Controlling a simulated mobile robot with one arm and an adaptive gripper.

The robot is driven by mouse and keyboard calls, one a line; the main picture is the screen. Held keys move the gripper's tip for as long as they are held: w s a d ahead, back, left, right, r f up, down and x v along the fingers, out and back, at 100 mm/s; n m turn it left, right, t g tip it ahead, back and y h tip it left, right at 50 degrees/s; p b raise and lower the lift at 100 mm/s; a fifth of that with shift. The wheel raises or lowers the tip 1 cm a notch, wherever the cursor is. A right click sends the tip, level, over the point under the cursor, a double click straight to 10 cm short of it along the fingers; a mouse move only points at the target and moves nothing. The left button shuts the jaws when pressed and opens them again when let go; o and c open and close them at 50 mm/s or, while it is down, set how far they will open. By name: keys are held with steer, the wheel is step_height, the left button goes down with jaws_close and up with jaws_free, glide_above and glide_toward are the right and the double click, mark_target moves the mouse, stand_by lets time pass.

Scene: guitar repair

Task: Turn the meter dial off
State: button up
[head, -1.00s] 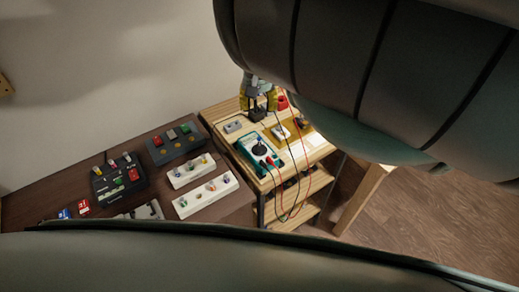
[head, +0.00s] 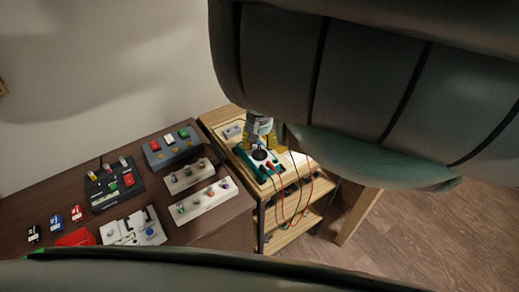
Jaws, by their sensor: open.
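The meter (head: 245,160) is a teal-edged box with a white face on the small wooden shelf unit. Its round dark dial (head: 261,155) shows near the middle of the face. Red and black leads run from its right end and hang over the shelf's front edge. My gripper (head: 259,146) is open and points down right over the dial, in front of part of the meter. I cannot tell whether the fingers touch the dial, and the dial's pointer is too small to read.
A small grey box (head: 233,131) sits behind the meter on the wooden shelf top (head: 216,117).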

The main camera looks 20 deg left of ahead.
mark_target(259, 153)
steer(key=shift+s+a+f, duration=0.1)
steer(key=shift+a+f, duration=0.05)
steer(key=shift+f, duration=0.7)
steer(key=shift+d+f, duration=0.2)
steer(key=shift+f, duration=0.35)
jaws_close()
